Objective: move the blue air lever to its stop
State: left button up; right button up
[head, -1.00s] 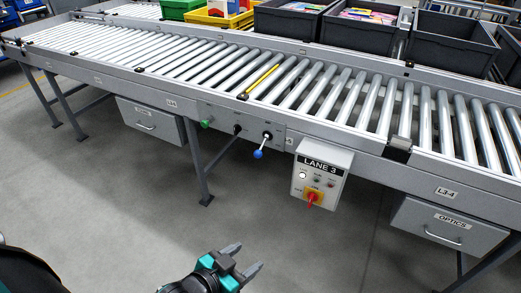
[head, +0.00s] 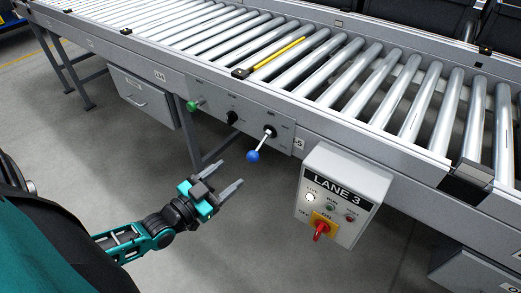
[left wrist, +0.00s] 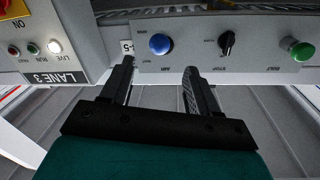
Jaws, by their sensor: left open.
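The blue air lever (head: 253,156) is a blue ball on a short metal rod, on the grey panel (head: 222,108) of the conveyor's side. In the head view its rod slants down and left from a black pivot. In the left wrist view the blue ball (left wrist: 161,44) shows above and between the fingertips. My left gripper (head: 231,174) is open and empty, below and left of the ball in the head view and apart from it. It also shows in the left wrist view (left wrist: 160,68). My right gripper is not in view.
A black knob (head: 232,118) and a green knob (head: 194,105) sit left of the lever on the same panel. The LANE 3 control box (head: 341,193) with a red-and-yellow switch juts out at the right. Open floor lies below the conveyor (head: 330,128).

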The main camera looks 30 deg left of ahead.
aim_at(257, 153)
pick_arm(q)
jog(key=w+b, duration=0.1)
jog(key=w, duration=0.2)
jog(key=w+d, duration=0.1)
jog(key=w, duration=0.3)
jog(key=w+d+b, duration=0.1)
jog(key=w, duration=0.2)
jog(key=shift+w+b, duration=0.15)
jog(key=shift+b, duration=0.15)
jog(key=shift+w+d, duration=0.1)
jog(key=shift+w, duration=0.55)
